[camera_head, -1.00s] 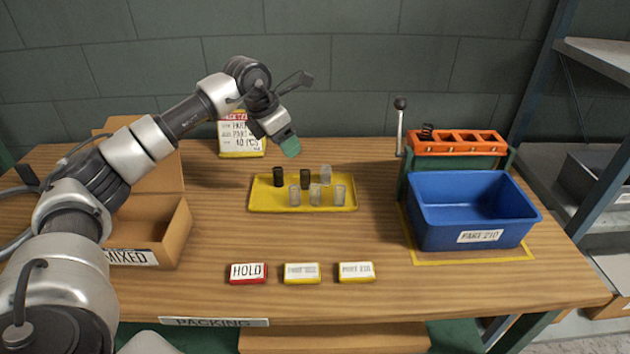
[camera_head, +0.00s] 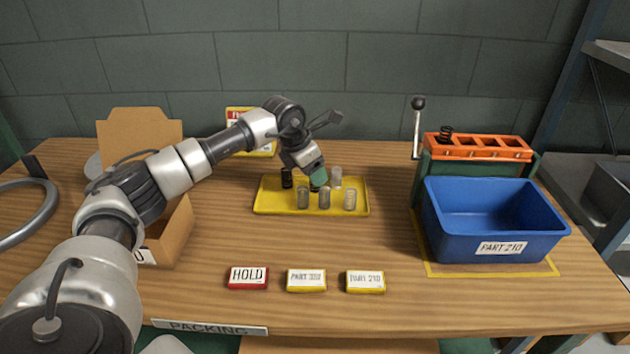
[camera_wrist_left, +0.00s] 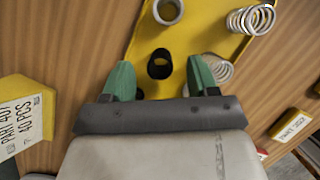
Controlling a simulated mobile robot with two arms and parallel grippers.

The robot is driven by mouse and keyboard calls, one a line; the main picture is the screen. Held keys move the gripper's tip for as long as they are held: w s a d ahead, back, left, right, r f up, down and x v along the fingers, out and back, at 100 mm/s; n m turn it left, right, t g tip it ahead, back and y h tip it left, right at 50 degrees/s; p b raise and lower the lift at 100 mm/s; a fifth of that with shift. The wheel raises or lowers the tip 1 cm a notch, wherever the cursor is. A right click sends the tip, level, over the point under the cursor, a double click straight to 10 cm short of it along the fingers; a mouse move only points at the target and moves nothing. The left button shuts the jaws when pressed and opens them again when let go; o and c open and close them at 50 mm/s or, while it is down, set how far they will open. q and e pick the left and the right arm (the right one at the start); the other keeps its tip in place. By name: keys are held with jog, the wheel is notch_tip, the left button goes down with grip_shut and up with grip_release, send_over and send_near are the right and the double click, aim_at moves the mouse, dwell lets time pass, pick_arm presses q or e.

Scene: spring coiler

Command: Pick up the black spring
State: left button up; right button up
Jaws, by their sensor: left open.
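The yellow tray (camera_head: 275,208) stands mid-table and holds several small upright springs. One black spring (camera_head: 287,177) stands at its back left. Another black spring (camera_head: 314,188) is mostly hidden under my left gripper (camera_head: 319,178). In the left wrist view a black spring (camera_wrist_left: 160,65) stands on the tray between the two green fingertips (camera_wrist_left: 160,75), with a gap on both sides. My left gripper is open and points down at the tray. Grey springs (camera_head: 302,197) stand in the front row, and another grey one (camera_head: 335,177) at the back right. My right gripper is out of view.
An orange rack (camera_head: 480,145) with a dark coil and an upright lever (camera_head: 417,125) stands behind the blue bin (camera_head: 495,220) at right. A cardboard box (camera_head: 172,235) is at left. Label blocks (camera_head: 306,280) lie in front. Table between tray and labels is clear.

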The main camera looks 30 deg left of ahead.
pick_arm(q)
jog(key=x, duration=0.3)
jog(key=shift+w+f, duration=0.2)
jog(key=shift+f, duration=0.05)
jog(key=c, duration=1)
jog(key=shift+r, duration=0.1)
